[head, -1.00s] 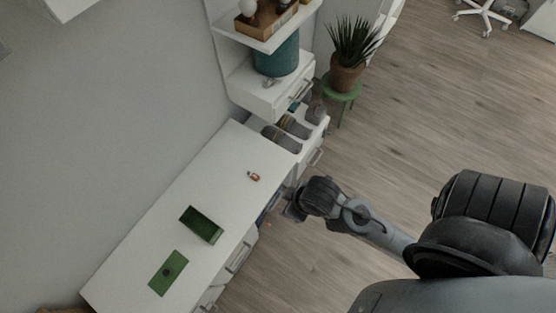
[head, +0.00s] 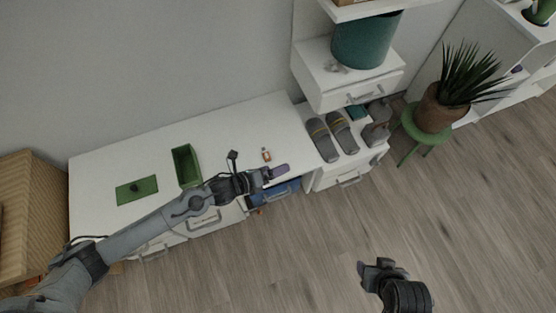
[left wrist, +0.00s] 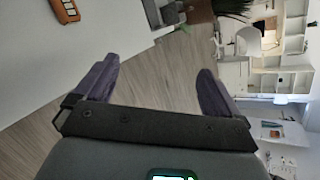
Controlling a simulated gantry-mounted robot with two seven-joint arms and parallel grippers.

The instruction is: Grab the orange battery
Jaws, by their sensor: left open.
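The orange battery (head: 266,155) lies on the white desk top, near its right end and front edge. In the left wrist view the battery (left wrist: 65,10) is at the top left, outside the fingers. My left gripper (head: 277,172) is at the desk's front edge, just in front of the battery in the head view. Its purple fingers (left wrist: 158,70) are spread apart with nothing between them. My right gripper (head: 374,270) is over the floor at the lower right, away from the desk; its jaws are too unclear to judge.
A green open box (head: 186,166) and a flat green piece (head: 137,190) are on the desk, left of the battery. Grey slippers (head: 322,140) lie on the low cabinet at right. A drawer unit (head: 350,92) overhangs there. A potted plant (head: 445,108) stands farther right.

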